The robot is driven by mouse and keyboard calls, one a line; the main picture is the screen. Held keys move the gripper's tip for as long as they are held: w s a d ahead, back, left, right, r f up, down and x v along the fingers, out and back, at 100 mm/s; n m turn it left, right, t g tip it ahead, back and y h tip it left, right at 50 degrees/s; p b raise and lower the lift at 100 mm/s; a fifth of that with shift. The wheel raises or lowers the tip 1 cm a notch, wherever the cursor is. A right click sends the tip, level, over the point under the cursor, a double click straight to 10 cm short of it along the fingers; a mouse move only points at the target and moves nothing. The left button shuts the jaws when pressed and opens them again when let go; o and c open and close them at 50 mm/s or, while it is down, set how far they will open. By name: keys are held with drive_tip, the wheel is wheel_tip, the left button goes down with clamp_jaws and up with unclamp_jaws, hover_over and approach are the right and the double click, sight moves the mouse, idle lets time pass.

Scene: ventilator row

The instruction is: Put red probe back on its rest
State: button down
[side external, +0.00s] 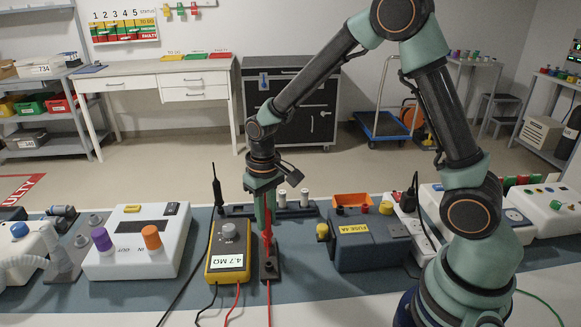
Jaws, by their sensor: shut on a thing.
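My gripper (266,205) points down at the middle of the bench and is shut on the red probe (267,232). The probe is upright, its upper part partly hidden by the jaws. Its lower end is in line with a small dark block (271,277) that looks like a rest; I cannot tell whether they touch. A red lead (268,304) runs toward the front edge below it. The yellow meter (228,258), reading 4.7 MΩ, stands just left of the block. The black probe (217,191) stands upright at the meter's back left.
A white box (138,250) with purple and orange ports stands left. A dark blue-grey box (368,240) labelled "FUSE 4A" stands right. A dark rail (240,211) with white-topped posts lies behind. Black and red leads cross the front of the bench.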

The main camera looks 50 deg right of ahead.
drive_tip(key=c, duration=0.7)
unclamp_jaws()
drive_tip(key=shift+o, duration=0.2)
wheel_tip(320, 180, up, 12)
drive_tip(key=s+d+r+t, duration=0.1)
drive_tip(key=s+r+t, duration=0.1)
drive_tip(key=s, duration=0.3)
drive_tip(key=s+d+r+n+t, duration=0.1)
drive_tip(key=s+d+r+t, duration=0.1)
drive_tip(key=s, duration=0.4)
drive_tip(key=shift+s+r+t, duration=0.25)
drive_tip(key=shift+r+t, duration=0.55)
drive_tip(key=shift+r, duration=0.15)
